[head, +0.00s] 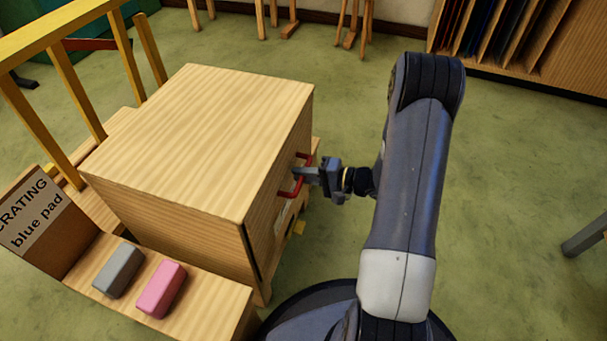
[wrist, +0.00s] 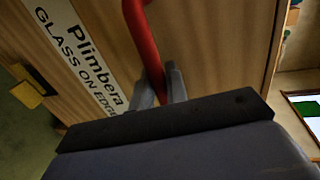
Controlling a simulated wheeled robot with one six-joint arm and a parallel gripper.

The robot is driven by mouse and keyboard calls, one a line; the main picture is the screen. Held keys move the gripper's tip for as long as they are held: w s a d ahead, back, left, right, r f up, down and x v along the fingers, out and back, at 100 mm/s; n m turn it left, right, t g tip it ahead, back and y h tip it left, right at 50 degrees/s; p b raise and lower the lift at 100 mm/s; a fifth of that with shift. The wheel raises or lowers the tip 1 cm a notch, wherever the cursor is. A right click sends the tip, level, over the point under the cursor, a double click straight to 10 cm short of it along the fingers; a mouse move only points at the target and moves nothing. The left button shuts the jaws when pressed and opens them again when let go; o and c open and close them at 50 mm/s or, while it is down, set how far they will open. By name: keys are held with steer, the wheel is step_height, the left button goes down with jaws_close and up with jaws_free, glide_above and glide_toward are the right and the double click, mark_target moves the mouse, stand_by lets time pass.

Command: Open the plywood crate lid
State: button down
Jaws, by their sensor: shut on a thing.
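The plywood crate (head: 190,140) is a large light-wood box at left centre in the head view. A red handle (head: 299,180) stands out from its right-hand face. My gripper (head: 308,175) reaches that face from the right and is shut on the handle. In the wrist view the red handle (wrist: 145,45) runs down between the two grey fingers of my gripper (wrist: 160,88). The wooden face behind it carries a white label (wrist: 82,50) reading "Plimbera GLASS ON EDGE". The panel with the handle looks closed or nearly so against the crate; a dark line shows along its near edge.
A ledge (head: 215,312) in front of the crate holds a grey block (head: 118,271) and a pink block (head: 161,289). A "CRATING blue pad" sign (head: 38,215) and a yellow rail (head: 60,35) stand at left. Green floor (head: 510,190) is open at right.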

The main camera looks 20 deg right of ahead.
steer(key=w+a+r+g+h+p, duration=0.1)
steer(key=a+r+g+h+p, duration=0.15)
steer(key=r+p, duration=1.4)
steer(key=w+a+r+g+h+p, duration=0.15)
steer(key=r+h+p, duration=0.25)
steer(key=r+p, duration=1.25)
steer(key=w+a+r+p, duration=0.6)
steer(key=a+r+p, duration=0.4)
steer(key=r, duration=0.2)
steer(key=w+a+r+g+p, duration=0.1)
steer(key=w+a+r+p, duration=0.6)
steer(key=r, duration=0.5)
steer(key=shift+w+a+h+p, duration=0.3)
steer(key=shift+a+h+p, duration=0.15)
steer(key=shift+a+p, duration=1.05)
steer(key=shift+a+r, duration=0.1)
